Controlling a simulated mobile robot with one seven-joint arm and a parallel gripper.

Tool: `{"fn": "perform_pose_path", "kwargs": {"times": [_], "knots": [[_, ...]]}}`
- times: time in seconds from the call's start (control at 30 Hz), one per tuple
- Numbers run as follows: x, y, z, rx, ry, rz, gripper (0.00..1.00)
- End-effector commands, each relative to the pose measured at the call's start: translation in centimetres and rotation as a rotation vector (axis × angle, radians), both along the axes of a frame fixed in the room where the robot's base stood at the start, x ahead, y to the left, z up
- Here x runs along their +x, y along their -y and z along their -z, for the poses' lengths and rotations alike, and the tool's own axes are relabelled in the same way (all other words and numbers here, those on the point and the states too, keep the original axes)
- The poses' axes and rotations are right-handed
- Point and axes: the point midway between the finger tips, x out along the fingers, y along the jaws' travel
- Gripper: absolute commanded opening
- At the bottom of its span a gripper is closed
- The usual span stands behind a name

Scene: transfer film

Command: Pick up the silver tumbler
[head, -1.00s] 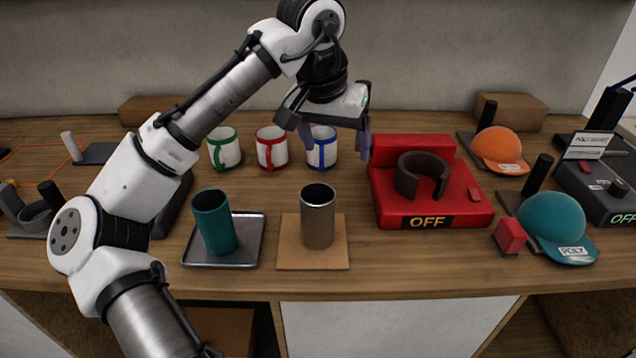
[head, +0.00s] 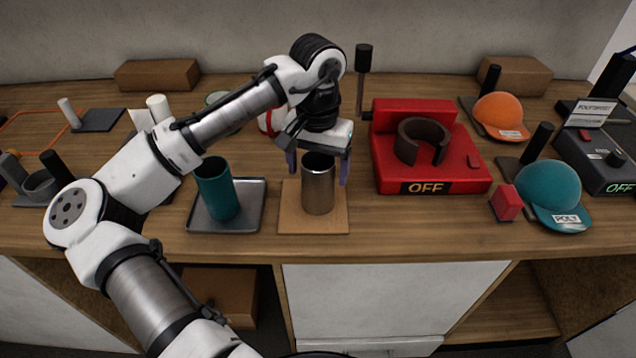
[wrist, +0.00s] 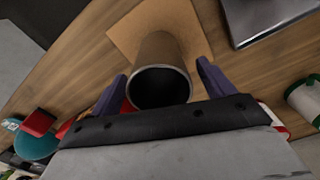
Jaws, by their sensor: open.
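The silver tumbler (head: 318,188) stands upright on a square tan board (head: 290,215) near the front of the table. My gripper (head: 318,176) is open, with its purple fingers at the left and right of the tumbler's upper part in the head view. In the wrist view the tumbler (wrist: 160,70) shows its dark open mouth between the two fingers of my gripper (wrist: 158,88). A gap shows between each finger and the tumbler there, so nothing is held.
A teal tumbler (head: 217,190) stands on a metal tray (head: 250,215) just left of the board. A red press (head: 440,180) marked OFF stands at the right. Caps lie further right. My arm hides most of the mugs behind.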

Motion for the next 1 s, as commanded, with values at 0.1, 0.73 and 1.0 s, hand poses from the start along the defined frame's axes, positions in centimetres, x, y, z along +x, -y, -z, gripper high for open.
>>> {"fn": "perform_pose_path", "kwargs": {"times": [0.1,0.73,1.0], "knots": [[0.0,0.0,1.6,0.000,-0.001,0.000,0.81],[0.0,0.1,2.9,-0.001,0.001,0.000,0.47],[0.0,0.1,2.8,-0.001,0.001,0.000,0.28]]}}
